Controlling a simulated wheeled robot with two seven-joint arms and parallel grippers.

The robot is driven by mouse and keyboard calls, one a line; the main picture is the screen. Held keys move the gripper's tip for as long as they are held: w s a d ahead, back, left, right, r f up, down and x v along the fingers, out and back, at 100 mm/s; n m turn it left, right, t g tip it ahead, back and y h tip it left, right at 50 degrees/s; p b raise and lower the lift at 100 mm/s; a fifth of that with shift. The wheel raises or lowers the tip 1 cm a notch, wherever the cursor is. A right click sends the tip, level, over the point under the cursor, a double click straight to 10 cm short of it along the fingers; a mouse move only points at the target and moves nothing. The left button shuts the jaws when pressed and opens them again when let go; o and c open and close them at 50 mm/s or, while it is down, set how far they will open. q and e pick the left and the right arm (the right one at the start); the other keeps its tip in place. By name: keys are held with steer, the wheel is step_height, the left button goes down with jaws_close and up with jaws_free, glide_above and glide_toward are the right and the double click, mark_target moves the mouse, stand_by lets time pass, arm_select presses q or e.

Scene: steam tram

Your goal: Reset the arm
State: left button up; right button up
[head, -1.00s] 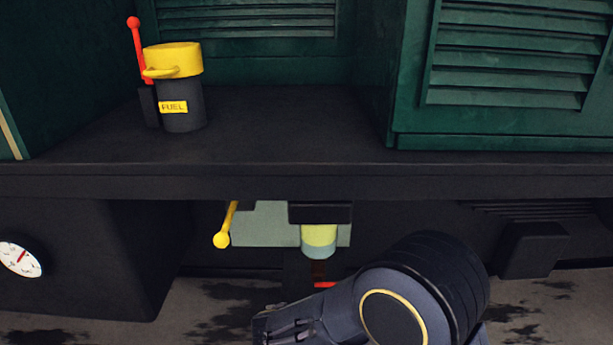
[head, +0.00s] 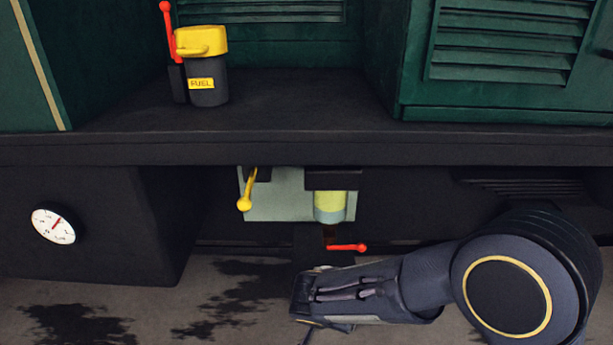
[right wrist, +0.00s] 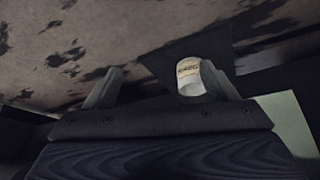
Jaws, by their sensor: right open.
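My right arm comes in from the right in the head view, low in front of the tram's underside. Its fingers cannot be made out there. In the right wrist view my right gripper (right wrist: 163,84) is open, its two fingers wide apart. A pale cylinder with a yellowish label (right wrist: 188,77) shows close to the right finger, partly hidden by it; I cannot tell whether they touch. Nothing is held between the fingers. My left gripper is not in view.
Under the black ledge (head: 300,151) hang a pale green panel (head: 280,200), a yellow-handled lever (head: 245,202), a yellow-green cup (head: 330,206) and a red lever (head: 347,247). A FUEL filler (head: 207,85) with a red lever (head: 168,30) stands above. A gauge (head: 53,226) is at left.

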steer(key=s+d+r+g+y, duration=0.1)
steer(key=s+d+r, duration=0.2)
steer(key=d, duration=0.3)
steer(key=s+d+r+g+y, duration=0.1)
steer(key=s+d+r, duration=0.3)
steer(key=d, duration=0.2)
steer(key=s+d+r+n+t+y, duration=0.1)
steer(key=s+d+r+t+y, duration=0.1)
steer(key=s, duration=0.5)
steer(key=s+d+r+n+t+y, duration=0.1)
steer(key=s+d+r+n+y, duration=0.15)
steer(key=s, duration=0.35)
step_height(320, 180, up, 37)
steer(key=p, duration=3.6)
steer(key=shift+a+f+p, duration=0.2)
steer(key=shift+a+p, duration=0.1)
steer(key=shift+a, duration=0.05)
steer(key=shift+m+h, duration=0.25)
